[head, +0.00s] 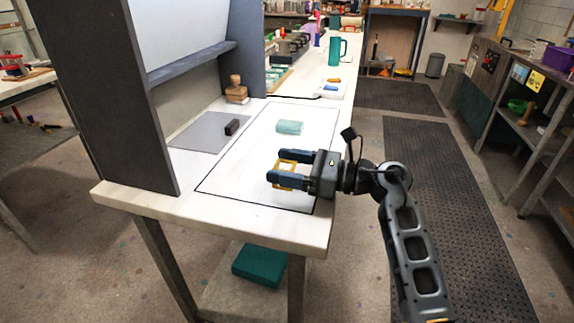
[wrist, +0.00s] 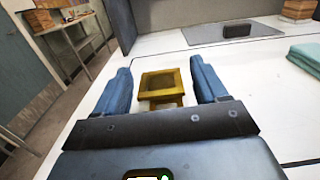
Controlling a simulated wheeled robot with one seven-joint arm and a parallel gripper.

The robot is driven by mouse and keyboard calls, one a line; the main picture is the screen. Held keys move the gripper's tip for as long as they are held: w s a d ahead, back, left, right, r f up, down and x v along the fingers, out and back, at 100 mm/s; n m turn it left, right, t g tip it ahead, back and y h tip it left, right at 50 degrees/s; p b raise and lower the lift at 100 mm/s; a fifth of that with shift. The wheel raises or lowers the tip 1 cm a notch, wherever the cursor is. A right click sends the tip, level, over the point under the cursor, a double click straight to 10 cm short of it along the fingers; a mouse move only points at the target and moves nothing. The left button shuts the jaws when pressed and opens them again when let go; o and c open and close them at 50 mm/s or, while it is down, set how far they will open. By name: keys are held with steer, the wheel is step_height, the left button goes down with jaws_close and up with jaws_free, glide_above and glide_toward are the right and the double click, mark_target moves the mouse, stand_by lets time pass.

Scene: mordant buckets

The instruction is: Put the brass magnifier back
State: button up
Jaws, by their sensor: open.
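The brass magnifier (wrist: 163,84), a square yellow-gold frame, shows between the two blue fingers of my gripper (wrist: 161,85) in the wrist view. In the head view the magnifier (head: 286,167) also shows between the fingers of my gripper (head: 272,168), over the near part of the white table. The fingers are open, with a gap on each side of the magnifier in the wrist view. I cannot tell whether the magnifier rests on the table. Its near end is hidden by the gripper body.
A grey mat (head: 196,133) with a dark block (head: 232,127) lies on the left of the tabletop. A folded teal cloth (head: 290,127) lies beyond my gripper. A wooden stamp-like piece (head: 236,91) stands by the grey shelf (head: 140,100). White tabletop around the cloth is clear.

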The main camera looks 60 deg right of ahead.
steer(key=shift+f, duration=0.9)
steer(key=shift+r, duration=0.2)
steer(key=r+v, duration=0.2)
steer(key=v, duration=1)
steer(key=a+m, duration=0.1)
steer(key=a, duration=0.2)
steer(key=a+m+t+y, duration=0.1)
steer(key=a, duration=0.2)
steer(key=a+m+y, duration=0.1)
steer(key=a+m, duration=0.1)
steer(key=a, duration=0.1)
steer(key=shift+s+a+r+t+b, duration=0.2)
steer(key=shift+a+r+t+b, duration=0.1)
steer(key=shift+a+r+t, duration=0.1)
steer(key=s+a+r+m+t+h, duration=0.25)
steer(key=s+a+m+t, duration=0.2)
steer(key=a+m, duration=0.6)
steer(key=s+a+f+m+g+h, duration=0.2)
steer(key=s+f+m+g, duration=0.2)
steer(key=m, duration=0.9)
steer(key=s+a+f+m+g+h, duration=0.2)
steer(key=s+f+m+g+h, duration=0.1)
steer(key=s+m, duration=0.7)
step_height(320, 180, down, 2)
steer(key=m+g, duration=0.1)
steer(key=m, duration=0.1)
steer(key=shift+a+f+m+g+h, duration=0.15)
steer(key=shift+a+m+g+h, duration=0.2)
steer(key=shift+a, duration=0.05)
